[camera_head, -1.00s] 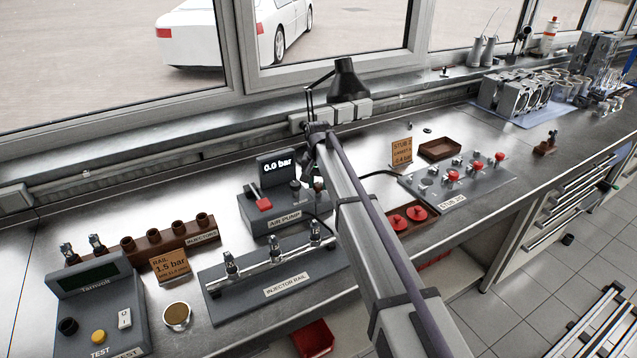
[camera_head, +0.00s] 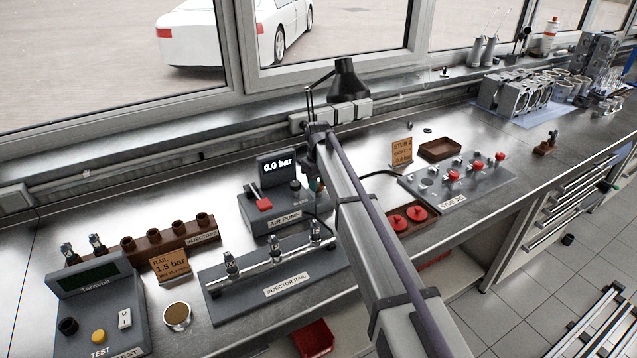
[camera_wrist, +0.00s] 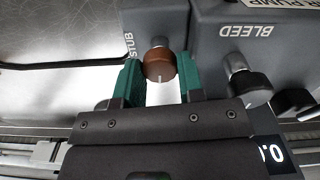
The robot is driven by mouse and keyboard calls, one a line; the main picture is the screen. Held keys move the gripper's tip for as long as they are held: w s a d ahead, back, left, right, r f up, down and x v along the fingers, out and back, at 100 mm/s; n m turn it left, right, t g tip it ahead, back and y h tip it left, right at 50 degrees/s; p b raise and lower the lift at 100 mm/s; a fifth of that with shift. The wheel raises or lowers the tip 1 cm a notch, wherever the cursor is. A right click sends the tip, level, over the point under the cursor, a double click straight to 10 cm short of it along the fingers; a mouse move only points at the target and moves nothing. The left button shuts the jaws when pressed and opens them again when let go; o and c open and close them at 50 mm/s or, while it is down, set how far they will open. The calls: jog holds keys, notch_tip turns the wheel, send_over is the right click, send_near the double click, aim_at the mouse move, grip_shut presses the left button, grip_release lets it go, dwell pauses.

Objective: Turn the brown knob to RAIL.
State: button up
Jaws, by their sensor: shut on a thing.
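The brown knob (camera_wrist: 160,66) is on the side of the grey air pump box in the wrist view, with a pale mark on its edge nearest my gripper. A STUB label (camera_wrist: 130,45) is beside it on the left; no RAIL label for the knob is readable. My gripper (camera_wrist: 160,85) has green fingers on either side of the knob and is shut on it. In the head view, the air pump (camera_head: 280,205) reads 0.0 bar.
A black BLEED knob (camera_wrist: 252,88) is close to my gripper's right. The injector rail (camera_head: 275,278) lies in front of the pump, and the stub jig (camera_head: 455,190) to the right. A desk lamp (camera_head: 345,80) stands behind my arm.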

aim_at(319, 184)
jog(key=shift+n, duration=0.4)
jog(key=o, duration=0.9)
notch_tip(319, 184, up, 11)
jog(key=p, duration=1)
jog(key=shift+f+p, duration=0.1)
jog(key=shift+p, duration=0.3)
jog(key=s+d+f+m+b, duration=0.2)
jog(key=s+d, duration=0.6)
jog(key=s, duration=0.4)
jog(key=s+d+f+m+b, duration=0.2)
jog(key=s+d+m, duration=0.2)
jog(key=s+d, duration=0.4)
jog(key=s+d+f+m+b, duration=0.2)
jog(key=s+d, duration=0.6)
jog(key=s, duration=0.9)
jog(key=shift+d+m, duration=0.35)
jog(key=shift+m, duration=0.25)
